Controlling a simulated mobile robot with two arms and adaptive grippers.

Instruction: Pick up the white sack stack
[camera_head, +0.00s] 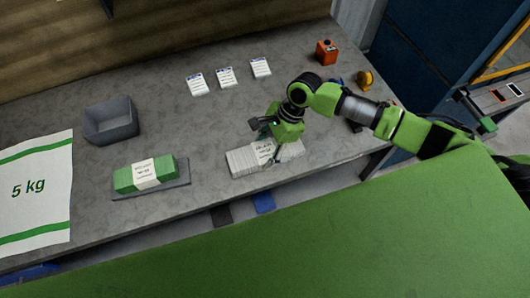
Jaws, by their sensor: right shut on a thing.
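The white sack stack (243,161) lies near the front edge of the grey table, with a printed band around its middle. My right gripper (272,146) reaches down over the stack from the right and is shut on it. The gripper hides part of the stack's middle and back side. Whether the stack is clear of the table top cannot be told. My left gripper is not in view.
A green banded stack (130,178) rests on a dark tray (176,192) to the left. A grey bin (111,122), three label cards (225,77), an orange device (326,52) and a yellow tape roll (366,79) are on the table. A large "5 kg" sack (40,205) is far left.

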